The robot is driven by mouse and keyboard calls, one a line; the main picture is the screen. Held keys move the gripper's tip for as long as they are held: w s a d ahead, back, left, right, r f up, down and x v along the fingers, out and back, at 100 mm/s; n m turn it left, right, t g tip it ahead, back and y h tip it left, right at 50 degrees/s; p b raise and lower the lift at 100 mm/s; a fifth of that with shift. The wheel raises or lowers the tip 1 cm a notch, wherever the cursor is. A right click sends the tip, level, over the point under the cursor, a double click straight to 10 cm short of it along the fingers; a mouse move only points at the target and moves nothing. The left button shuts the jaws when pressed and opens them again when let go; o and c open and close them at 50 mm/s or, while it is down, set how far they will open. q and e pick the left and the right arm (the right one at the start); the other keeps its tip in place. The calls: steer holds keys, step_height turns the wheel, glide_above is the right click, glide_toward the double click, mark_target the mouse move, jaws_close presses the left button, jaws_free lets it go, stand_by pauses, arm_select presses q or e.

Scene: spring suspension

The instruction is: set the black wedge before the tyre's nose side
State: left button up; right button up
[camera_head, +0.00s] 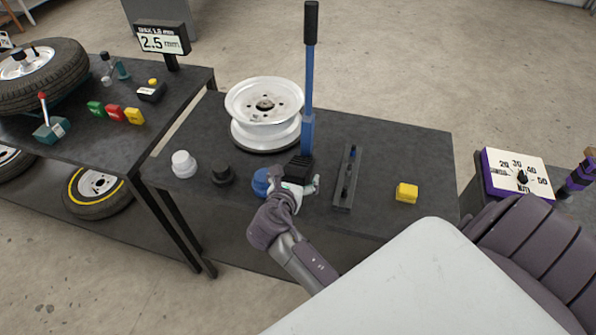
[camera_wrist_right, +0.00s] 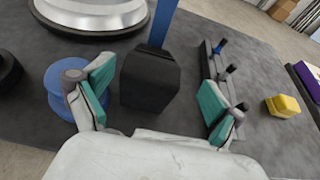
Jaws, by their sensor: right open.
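A black block (camera_wrist_right: 150,82) with sloping faces stands between the spread fingers of my right gripper (camera_wrist_right: 157,90) in the right wrist view. It also shows in the head view (camera_head: 297,168), at the foot of the blue lever (camera_head: 307,100); I cannot tell whether they are joined or whether this is the wedge. My right gripper (camera_head: 298,186) is open, close to the block's near side at the middle table's front. A black tyre (camera_head: 70,78) lies on a stand on the left table; its left part is cut off. My left gripper is not in view.
The middle table (camera_head: 400,150) bears a white rim (camera_head: 264,103), white knob (camera_head: 184,163), black knob (camera_head: 222,175), blue knob (camera_head: 262,181), slotted rack (camera_head: 347,180) and yellow block (camera_head: 406,192). A display (camera_head: 162,42) and coloured blocks (camera_head: 115,112) stand on the left table. A dial box (camera_head: 517,172) is right.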

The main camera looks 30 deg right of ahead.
mark_target(299, 163)
steer(key=x, duration=0.5)
steer(key=shift+w+f+p, duration=0.25)
steer(key=shift+w+p, duration=0.15)
steer(key=shift+w, duration=0.15)
steer(key=shift+a, duration=0.1)
steer(key=c, duration=1.3)
steer(key=shift+r, duration=0.1)
steer(key=shift+c, duration=1.3)
steer(key=shift+r, duration=0.1)
